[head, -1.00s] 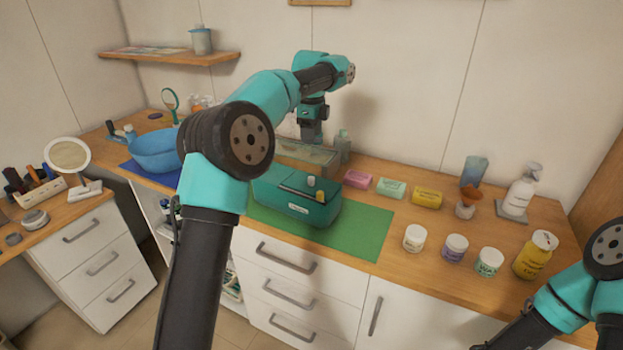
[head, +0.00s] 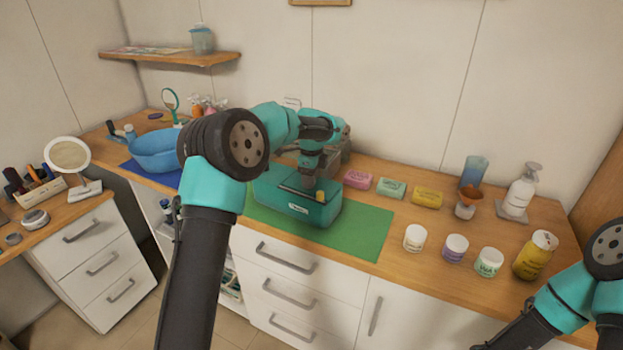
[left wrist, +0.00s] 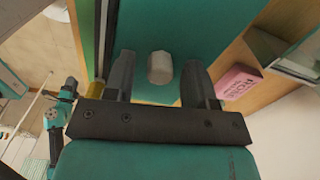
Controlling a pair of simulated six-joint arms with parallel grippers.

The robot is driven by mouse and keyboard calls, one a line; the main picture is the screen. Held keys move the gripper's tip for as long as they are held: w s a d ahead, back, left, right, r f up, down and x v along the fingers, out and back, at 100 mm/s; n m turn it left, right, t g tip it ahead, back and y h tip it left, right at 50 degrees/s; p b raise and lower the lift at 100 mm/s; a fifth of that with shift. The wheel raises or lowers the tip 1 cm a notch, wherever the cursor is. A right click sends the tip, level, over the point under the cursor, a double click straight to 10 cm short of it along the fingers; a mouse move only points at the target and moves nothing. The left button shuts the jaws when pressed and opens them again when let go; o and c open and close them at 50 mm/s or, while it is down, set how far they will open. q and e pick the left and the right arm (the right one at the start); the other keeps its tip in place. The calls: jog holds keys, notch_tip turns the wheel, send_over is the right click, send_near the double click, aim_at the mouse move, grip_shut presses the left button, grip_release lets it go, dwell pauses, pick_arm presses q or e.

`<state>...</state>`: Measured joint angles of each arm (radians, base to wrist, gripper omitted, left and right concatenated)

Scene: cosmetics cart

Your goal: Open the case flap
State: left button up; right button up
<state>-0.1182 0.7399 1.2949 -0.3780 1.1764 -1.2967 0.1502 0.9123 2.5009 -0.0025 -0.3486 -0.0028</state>
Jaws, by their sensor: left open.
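The teal case (head: 292,207) sits on the green mat (head: 365,228), with a pale label on its front. In the left wrist view its teal top (left wrist: 180,30) fills the middle, with a pale faceted knob (left wrist: 160,67) on it. My left gripper (head: 308,184) points down at the case top. In the left wrist view its open fingers (left wrist: 160,85) stand on either side of the knob, with gaps visible; I cannot tell how far down they reach. A small yellow part (head: 320,196) shows at the case's front edge. My right gripper is out of view.
Several jars (head: 455,248) line the counter's front right. A blue basin (head: 155,152) is at left. A glass container behind the case is partly hidden by my arm.

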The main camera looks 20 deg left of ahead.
pick_arm(q)
jog(key=shift+f, duration=0.2)
grip_shut()
dwell(0.4)
